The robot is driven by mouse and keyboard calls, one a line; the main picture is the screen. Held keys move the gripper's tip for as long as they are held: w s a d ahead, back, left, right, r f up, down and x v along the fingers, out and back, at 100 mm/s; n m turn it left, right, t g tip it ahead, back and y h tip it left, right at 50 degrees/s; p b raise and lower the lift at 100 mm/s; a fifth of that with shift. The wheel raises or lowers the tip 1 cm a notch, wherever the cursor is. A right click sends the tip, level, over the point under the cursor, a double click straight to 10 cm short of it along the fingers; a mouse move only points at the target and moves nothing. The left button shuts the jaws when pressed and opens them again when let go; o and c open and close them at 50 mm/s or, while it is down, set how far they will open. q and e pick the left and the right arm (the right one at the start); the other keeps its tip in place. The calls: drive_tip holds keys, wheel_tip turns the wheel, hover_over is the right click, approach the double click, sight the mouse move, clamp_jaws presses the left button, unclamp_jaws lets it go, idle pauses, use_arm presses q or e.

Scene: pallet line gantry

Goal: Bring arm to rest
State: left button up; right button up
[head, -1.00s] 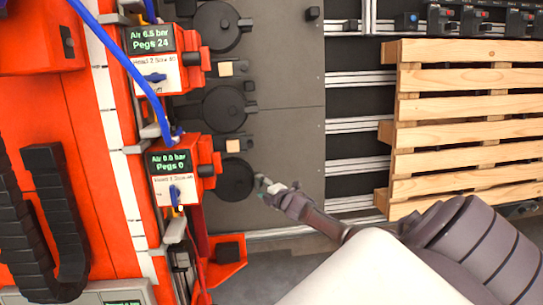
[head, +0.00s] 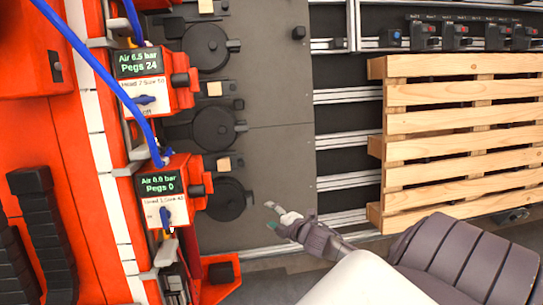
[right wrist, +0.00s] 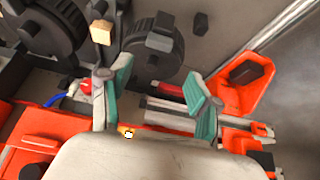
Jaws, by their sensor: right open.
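My right gripper (head: 274,215) is in the lower middle of the head view, its arm coming in from the lower right. It is open, with nothing between its fingers. Its tips stand apart from the lowest round black unit (head: 227,200), to the right of it. In the right wrist view the two teal-padded fingers (right wrist: 160,88) are spread wide. The round black unit (right wrist: 152,48) shows beyond and between them there. My left gripper is not in view.
A wooden pallet (head: 455,121) is at right. The grey panel (head: 270,90) between is bare. An orange bracket (right wrist: 243,80) is near the right finger.

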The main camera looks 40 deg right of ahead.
drive_tip(key=s+a+f+m+g+h, duration=0.1)
drive_tip(key=s+f+m+g, duration=0.2)
drive_tip(key=s+f, duration=0.55)
drive_tip(key=s+a+f+m+g, duration=0.2)
drive_tip(key=s+f+m, duration=0.3)
drive_tip(key=f, duration=0.7)
drive_tip(key=s+a+f+m+g, duration=0.1)
drive_tip(key=s+a+f, duration=0.3)
drive_tip(key=s, duration=0.5)
drive_tip(key=s+a+f+m+g, duration=0.2)
drive_tip(key=s+a+f+g, duration=0.1)
drive_tip(key=s, duration=0.6)
drive_tip(key=s+a+f+m+g+y, duration=0.1)
drive_tip(key=s+a+f+g, duration=0.2)
drive_tip(key=s+f, duration=0.3)
drive_tip(key=s+a, duration=0.1)
drive_tip(key=s, duration=0.1)
drive_tip(key=shift+s+a+m, duration=0.4)
drive_tip(key=shift+r, duration=0.1)
